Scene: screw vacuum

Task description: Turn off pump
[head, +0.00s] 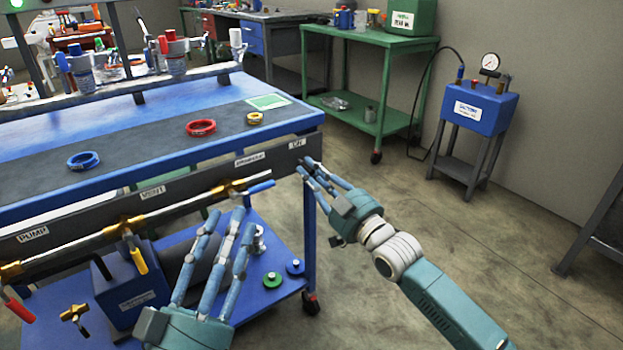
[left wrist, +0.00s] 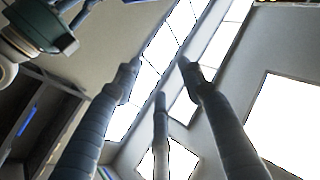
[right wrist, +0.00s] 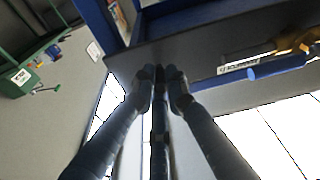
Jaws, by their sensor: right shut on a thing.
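A pump (head: 130,285), a dark blue box with a dark cylinder behind it, sits on the blue lower shelf, partly behind my left fingers. The front panel (head: 95,205) of the bench carries a brass and steel pipe with PUMP and VENT labels. My right gripper (head: 311,168) is at the panel's right end, below a small label (head: 297,143) too blurred to read surely. Its fingers are closed together against the panel in the right wrist view (right wrist: 160,75); what they hold is hidden. My left gripper (head: 233,215) is open and empty in front of the lower shelf, fingers apart.
A blue valve handle (head: 260,187) lies along the pipe, left of my right gripper. Yellow (head: 138,258) and red (head: 17,308) handles are farther left. Coloured rings lie on the bench top. A blue gauge unit (head: 478,108) stands at the back right. The floor at right is clear.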

